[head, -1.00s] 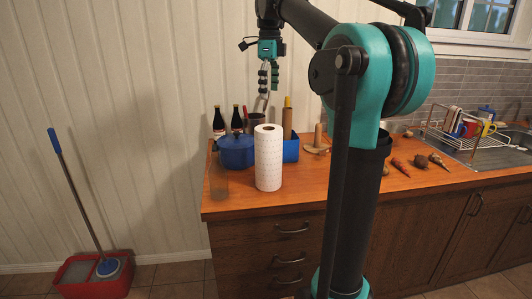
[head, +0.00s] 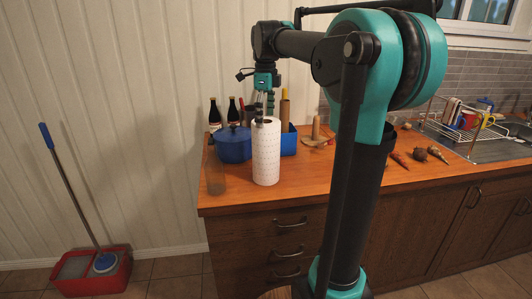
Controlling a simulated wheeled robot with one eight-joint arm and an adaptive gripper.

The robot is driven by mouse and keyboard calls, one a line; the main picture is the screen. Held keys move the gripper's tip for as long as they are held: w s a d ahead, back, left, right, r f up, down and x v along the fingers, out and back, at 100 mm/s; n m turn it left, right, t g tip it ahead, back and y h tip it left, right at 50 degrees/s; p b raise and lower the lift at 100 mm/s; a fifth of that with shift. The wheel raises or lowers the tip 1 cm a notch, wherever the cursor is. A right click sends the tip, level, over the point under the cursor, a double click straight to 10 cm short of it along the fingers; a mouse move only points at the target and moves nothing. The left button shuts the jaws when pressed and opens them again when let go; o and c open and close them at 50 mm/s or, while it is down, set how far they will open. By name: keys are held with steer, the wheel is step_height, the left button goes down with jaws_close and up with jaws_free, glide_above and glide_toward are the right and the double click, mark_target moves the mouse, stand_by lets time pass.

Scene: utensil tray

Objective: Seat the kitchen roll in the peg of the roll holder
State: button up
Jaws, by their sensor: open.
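The kitchen roll (head: 266,156), white with small dots, stands upright near the front left of the wooden counter. The roll holder (head: 317,130), a wooden upright peg on a round base, stands bare to its right and farther back. My gripper (head: 264,113) points down at the top of the roll, open. Its fingertips overlap the roll's top edge in the picture. I cannot tell whether they touch it.
A blue pot (head: 233,147) and a clear glass cylinder (head: 214,172) stand close to the roll's left. Behind are dark bottles (head: 214,114) and a blue bin (head: 289,143) with a rolling pin. Several vegetables (head: 420,154) lie right of my arm.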

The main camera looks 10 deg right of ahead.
mark_target(266, 133)
steer(key=f, duration=0.4)
steer(key=shift+s, duration=0.4)
steer(key=shift+f, duration=0.6)
steer(key=shift+c, duration=0.6)
steer(key=c, duration=1.6)
